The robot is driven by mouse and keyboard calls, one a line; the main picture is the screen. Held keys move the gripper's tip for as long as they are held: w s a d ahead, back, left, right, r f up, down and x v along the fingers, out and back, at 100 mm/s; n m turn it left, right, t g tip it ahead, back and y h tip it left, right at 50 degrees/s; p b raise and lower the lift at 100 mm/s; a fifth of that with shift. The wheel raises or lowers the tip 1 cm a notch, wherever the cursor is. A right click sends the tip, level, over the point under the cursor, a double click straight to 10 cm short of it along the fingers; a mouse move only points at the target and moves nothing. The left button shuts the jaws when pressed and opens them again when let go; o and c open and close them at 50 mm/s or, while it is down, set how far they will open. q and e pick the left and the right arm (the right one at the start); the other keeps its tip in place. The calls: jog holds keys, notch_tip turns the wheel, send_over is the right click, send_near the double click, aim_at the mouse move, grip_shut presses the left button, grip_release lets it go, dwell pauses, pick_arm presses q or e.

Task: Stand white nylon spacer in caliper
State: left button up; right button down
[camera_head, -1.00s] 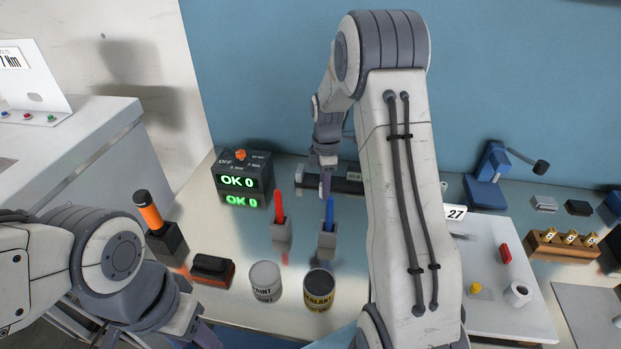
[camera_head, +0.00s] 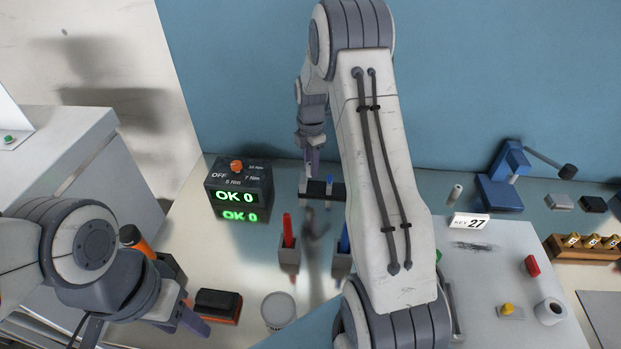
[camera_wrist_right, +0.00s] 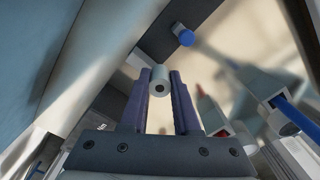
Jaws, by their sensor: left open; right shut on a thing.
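My right gripper (camera_head: 311,168) is shut on the white nylon spacer (camera_wrist_right: 160,82), a short white cylinder with a dark centre hole. In the right wrist view it is pinched between the two fingertips. The dark bar (camera_head: 325,191), which looks like the caliper, lies near the back wall below the right gripper. A blue round piece (camera_wrist_right: 183,35) on a dark bar shows beyond the spacer in the right wrist view. The spacer appears apart from the bar. My left gripper (camera_head: 190,316) is open and empty at the lower left, partly hidden by its own arm.
A torque display (camera_head: 238,190) reads OK 0. Holders with a red tool (camera_head: 287,232) and a blue tool (camera_head: 344,240) stand mid-table. A white can (camera_head: 278,310) is in front. A blue press (camera_head: 503,180) and another small white cylinder (camera_head: 455,193) stand right.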

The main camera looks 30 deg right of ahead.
aim_at(314, 190)
jog(key=shift+s+d+f, duration=0.1)
jog(key=shift+d+f, duration=0.15)
jog(key=shift+f, duration=0.4)
jog(key=shift+d+f, duration=0.2)
jog(key=shift+f, duration=0.4)
notch_tip(314, 190, down, 4)
jog(key=shift+d+r+p, duration=0.1)
jog(key=shift+p, duration=0.7)
jog(key=shift+f, duration=0.2)
jog(key=shift+f, duration=0.1)
jog(key=shift+f, duration=0.1)
jog(key=c, duration=0.9)
grip_release()
